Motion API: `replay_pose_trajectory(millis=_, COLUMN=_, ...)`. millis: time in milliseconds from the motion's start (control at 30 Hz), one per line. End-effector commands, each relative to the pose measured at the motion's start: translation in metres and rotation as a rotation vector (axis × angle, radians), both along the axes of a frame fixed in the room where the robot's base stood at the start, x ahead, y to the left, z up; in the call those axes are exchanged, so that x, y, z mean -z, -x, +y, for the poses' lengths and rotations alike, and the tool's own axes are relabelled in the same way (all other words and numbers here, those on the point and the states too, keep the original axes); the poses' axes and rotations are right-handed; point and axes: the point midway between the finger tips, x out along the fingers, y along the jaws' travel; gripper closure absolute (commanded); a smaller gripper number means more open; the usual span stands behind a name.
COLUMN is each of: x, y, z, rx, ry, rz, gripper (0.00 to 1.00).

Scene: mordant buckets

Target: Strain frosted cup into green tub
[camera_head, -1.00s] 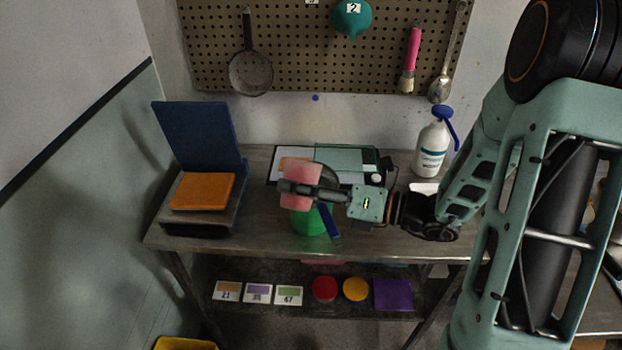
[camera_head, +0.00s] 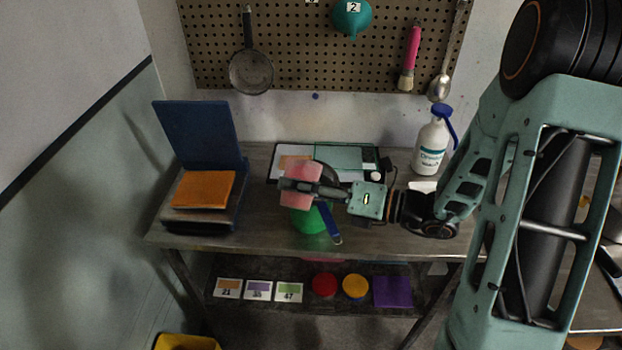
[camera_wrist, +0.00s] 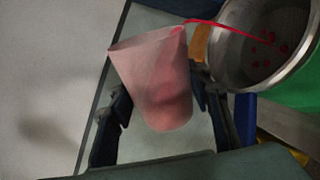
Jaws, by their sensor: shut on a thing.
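My gripper (camera_head: 300,188) is shut on the frosted cup (camera_head: 302,171), a translucent pinkish cup. In the wrist view the cup (camera_wrist: 158,85) is tilted between the fingers, with darker red inside. A thin red stream runs from its rim to a metal strainer (camera_wrist: 232,72) at the right. Several red bits lie in the strainer's bowl. The green tub (camera_head: 307,222) is below the cup on the table, and part of it shows under the strainer in the wrist view (camera_wrist: 298,84). A blue handle (camera_head: 329,222) slopes down across the tub's front. The tub's inside is hidden.
A blue-backed stand with an orange block (camera_head: 204,190) is at the table's left. A flat board (camera_head: 340,157) lies behind the tub. Utensils hang on the pegboard (camera_head: 310,60). Bare table (camera_head: 258,222) shows left of the tub.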

Motion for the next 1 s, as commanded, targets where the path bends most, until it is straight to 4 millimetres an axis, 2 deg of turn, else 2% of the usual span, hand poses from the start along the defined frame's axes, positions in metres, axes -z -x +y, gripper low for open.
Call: replay_pose_trajectory(millis=1000, x=0.0007, y=0.0003, z=0.0002, rx=-0.001, ry=-0.018, rz=0.064, gripper=0.85)
